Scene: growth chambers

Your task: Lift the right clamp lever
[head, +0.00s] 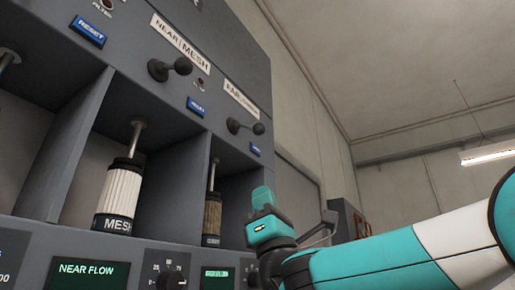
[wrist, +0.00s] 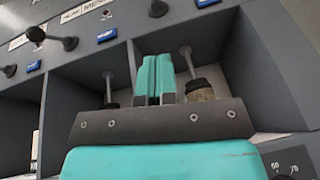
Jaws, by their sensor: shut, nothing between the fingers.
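Two black ball-ended clamp levers stick out from the grey panel in the head view. One lever (head: 170,68) is under the NEAR MESH label, and the other lever (head: 245,127) is farther right under the FAR label. Both look roughly level. My gripper (head: 262,197) is below and slightly right of the far lever, apart from it. The wrist view shows its teal fingers (wrist: 155,78) pressed together and empty, pointing toward the bays. Several dark lever knobs show in that view, including a lever (wrist: 52,38) at upper left and a knob (wrist: 157,8) at the top.
A white pleated MESH filter (head: 119,193) stands in the near bay. A brown filter (head: 212,217) stands in the bay to its right; a brown filter (wrist: 200,90) shows in the wrist view. Blue buttons (head: 195,106) and displays (head: 88,272) line the panel. Open room lies right of the cabinet.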

